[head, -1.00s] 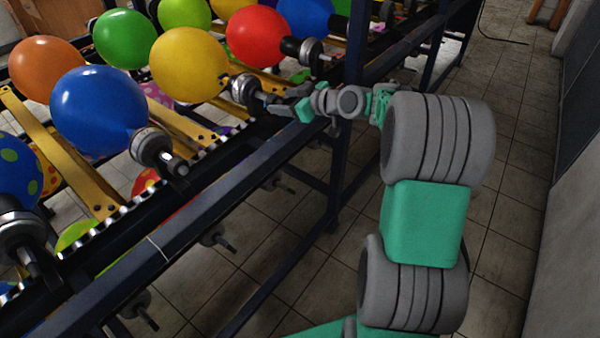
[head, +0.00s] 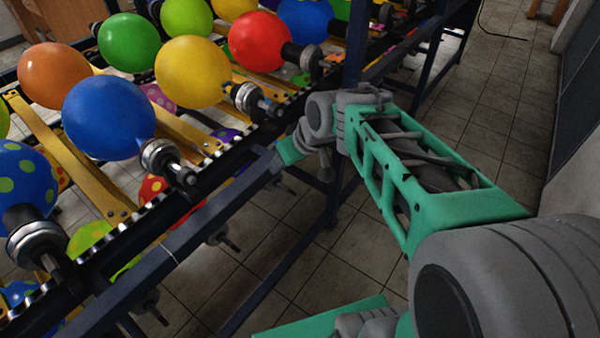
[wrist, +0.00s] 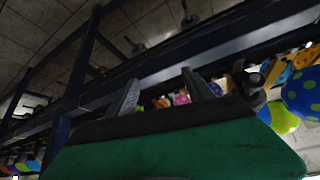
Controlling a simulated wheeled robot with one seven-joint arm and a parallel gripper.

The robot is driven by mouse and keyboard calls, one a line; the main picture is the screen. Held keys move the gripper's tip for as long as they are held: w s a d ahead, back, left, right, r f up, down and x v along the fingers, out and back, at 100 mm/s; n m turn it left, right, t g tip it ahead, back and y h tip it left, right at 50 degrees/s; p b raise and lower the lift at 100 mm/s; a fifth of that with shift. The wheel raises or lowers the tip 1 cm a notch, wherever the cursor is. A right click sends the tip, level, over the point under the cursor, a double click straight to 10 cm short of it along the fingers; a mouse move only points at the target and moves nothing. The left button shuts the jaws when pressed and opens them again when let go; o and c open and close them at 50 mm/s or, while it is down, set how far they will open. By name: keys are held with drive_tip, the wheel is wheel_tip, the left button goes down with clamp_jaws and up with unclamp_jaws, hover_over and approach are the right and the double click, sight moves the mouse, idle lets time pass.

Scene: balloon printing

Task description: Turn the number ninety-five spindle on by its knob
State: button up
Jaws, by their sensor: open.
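Metal spindles with black knob ends stick out from the rack, each bearing a balloon. No numbers are readable, so I cannot tell which is ninety-five. In the head view, the spindles of the yellow balloon (head: 249,98), the plain blue balloon (head: 167,160) and the spotted blue balloon (head: 38,245) face the aisle. My gripper (head: 284,154) is beside the rack's outer rail, below and right of the yellow balloon's spindle; its fingertips are mostly hidden. In the wrist view my gripper (wrist: 163,92) has two fingers apart with nothing between them, pointing towards the dark rail.
A dark blue rail (head: 190,232) runs along the rack's front, and an upright post (head: 354,62) stands near my gripper. In the wrist view a spotted balloon (wrist: 302,93) hangs at the right. The tiled floor (head: 490,135) at the right is clear.

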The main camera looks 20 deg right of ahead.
drive_tip(key=s+m+g+h+p, duration=0.1)
drive_tip(key=s+m, duration=0.1)
drive_tip(key=s, duration=0.5)
drive_tip(key=shift+d+g, duration=0.25)
drive_tip(key=shift+g, duration=0.05)
drive_tip(key=shift+s+r, duration=0.1)
drive_tip(key=s+m+g+h+p, duration=0.1)
drive_tip(key=s+p, duration=0.1)
drive_tip(key=s, duration=0.4)
drive_tip(key=shift+s+d+r+m+p, duration=0.2)
drive_tip(key=shift+s+d+m+p, duration=0.1)
drive_tip(key=shift+d+m, duration=0.15)
